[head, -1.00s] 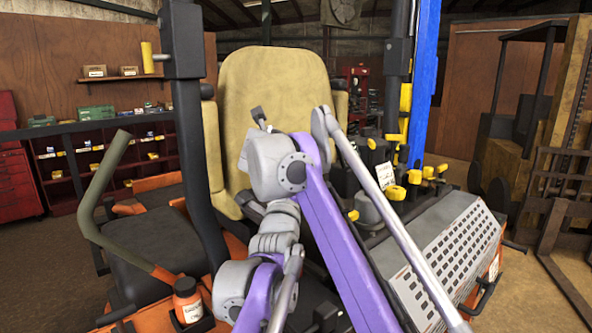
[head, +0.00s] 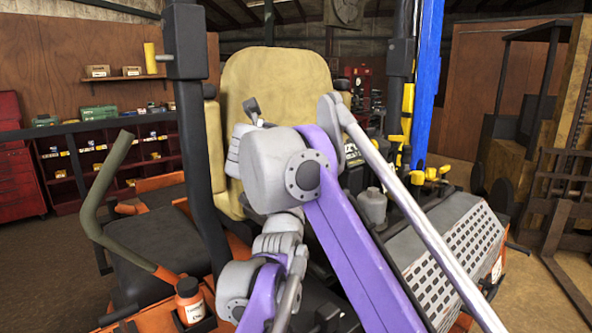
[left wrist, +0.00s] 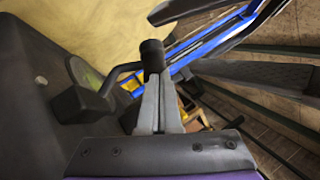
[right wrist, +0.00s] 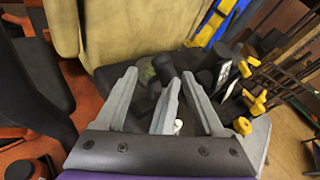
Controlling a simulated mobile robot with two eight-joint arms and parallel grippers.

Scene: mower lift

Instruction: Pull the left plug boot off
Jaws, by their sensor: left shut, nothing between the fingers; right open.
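In the left wrist view my left gripper (left wrist: 160,82) is shut and empty, its two grey fingers together. A short black cylinder (left wrist: 152,54) shows just past the fingertips; I cannot tell whether it is the plug boot or whether the fingers touch it. In the right wrist view my right gripper (right wrist: 166,84) is open. A black cylinder (right wrist: 164,68) shows past its spread fingers, with a narrow grey part between them that I cannot identify for sure. My raised arm blocks the middle of the head view, and no fingertips show clearly there. I cannot pick out the left plug boot for certain.
The mower's tan seat (head: 277,92) stands behind my arm. A dark upright post (head: 193,140) and a green-grey lever (head: 103,190) are at left. Yellow-capped controls (head: 430,174) and a perforated panel (head: 447,262) are at right. An orange bottle (head: 189,300) sits at lower left.

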